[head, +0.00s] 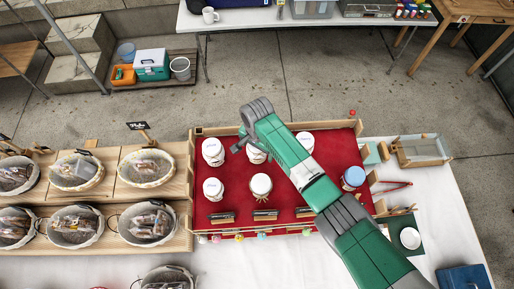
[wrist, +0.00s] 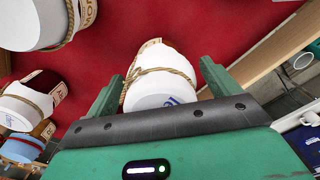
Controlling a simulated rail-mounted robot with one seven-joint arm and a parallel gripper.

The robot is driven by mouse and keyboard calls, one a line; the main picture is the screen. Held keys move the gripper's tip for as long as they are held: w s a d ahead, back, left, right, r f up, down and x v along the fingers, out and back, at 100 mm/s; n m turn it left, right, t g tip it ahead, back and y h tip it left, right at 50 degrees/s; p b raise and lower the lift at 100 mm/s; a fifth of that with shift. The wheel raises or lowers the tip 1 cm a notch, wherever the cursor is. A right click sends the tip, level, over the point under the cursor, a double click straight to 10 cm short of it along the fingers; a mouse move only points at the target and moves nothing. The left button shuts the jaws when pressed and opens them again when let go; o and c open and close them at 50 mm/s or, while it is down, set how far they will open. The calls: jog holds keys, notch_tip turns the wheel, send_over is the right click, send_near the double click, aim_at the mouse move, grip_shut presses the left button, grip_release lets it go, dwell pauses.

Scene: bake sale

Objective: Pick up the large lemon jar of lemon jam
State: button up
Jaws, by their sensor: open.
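Several jars with white cloth lids stand on a red cloth in the head view. The back-left jar (head: 213,152) is beside my gripper (head: 238,145), which is partly hidden by my arm. My arm partly covers the jar (head: 255,153) to the right.
Other white-lidded jars (head: 213,190) (head: 261,186) stand in front, and one (head: 305,141) behind my arm. A blue-lidded jar (head: 353,178) is at the right. The display has a raised wooden rim (head: 278,127). Baskets (head: 147,166) sit at the left.

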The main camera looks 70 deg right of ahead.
jog(key=c, duration=1.3)
notch_tip(320, 180, up, 10)
jog(key=shift+r+b, duration=0.1)
jog(key=shift+b, duration=0.25)
jog(key=shift+c, duration=0.2)
